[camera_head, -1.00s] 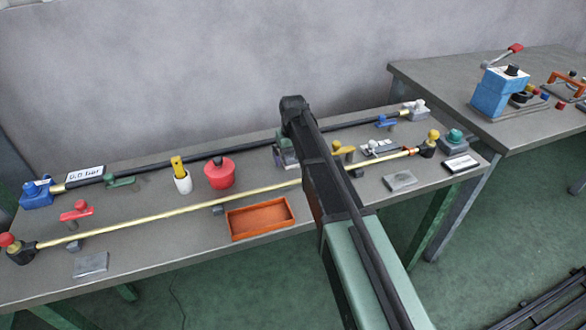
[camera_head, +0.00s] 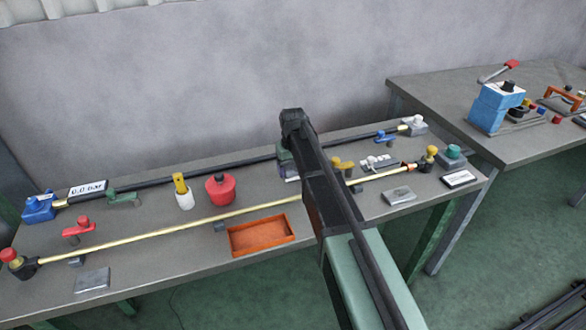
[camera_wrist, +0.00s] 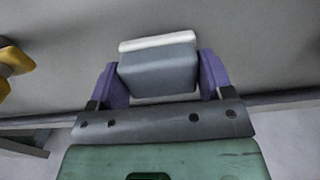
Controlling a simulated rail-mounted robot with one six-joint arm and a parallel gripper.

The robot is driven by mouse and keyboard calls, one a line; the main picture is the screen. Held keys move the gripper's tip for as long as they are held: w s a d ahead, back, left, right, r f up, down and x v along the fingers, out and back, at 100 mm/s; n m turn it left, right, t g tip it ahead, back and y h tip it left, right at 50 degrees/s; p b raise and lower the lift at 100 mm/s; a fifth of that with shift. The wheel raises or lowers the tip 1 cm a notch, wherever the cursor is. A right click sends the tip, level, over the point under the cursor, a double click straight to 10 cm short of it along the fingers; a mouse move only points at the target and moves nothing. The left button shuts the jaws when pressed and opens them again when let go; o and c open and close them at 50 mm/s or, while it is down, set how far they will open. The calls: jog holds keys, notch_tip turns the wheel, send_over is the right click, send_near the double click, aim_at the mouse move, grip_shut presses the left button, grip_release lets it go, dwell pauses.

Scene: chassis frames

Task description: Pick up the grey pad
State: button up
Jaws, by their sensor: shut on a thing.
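The grey pad (camera_wrist: 158,75) is a block with a pale strip along its far edge. In the wrist view it sits between the two purple fingers of my gripper (camera_wrist: 162,82), which are shut on its sides. In the head view my own arm hides most of the gripper (camera_head: 287,172) and the pad. They are near the middle of the bench, by the dark rear rod. I cannot tell whether the pad touches the bench.
An orange tray (camera_head: 262,248), a red pot (camera_head: 220,190) and a white cup (camera_head: 183,198) stand left of my arm. A brass rod (camera_head: 150,235) crosses the bench (camera_head: 150,270). Flat grey plates lie near the front left (camera_head: 92,280) and right (camera_head: 398,196).

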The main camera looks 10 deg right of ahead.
notch_tip(320, 180, up, 19)
jog(key=p, duration=1.7)
jog(key=shift+f, duration=0.2)
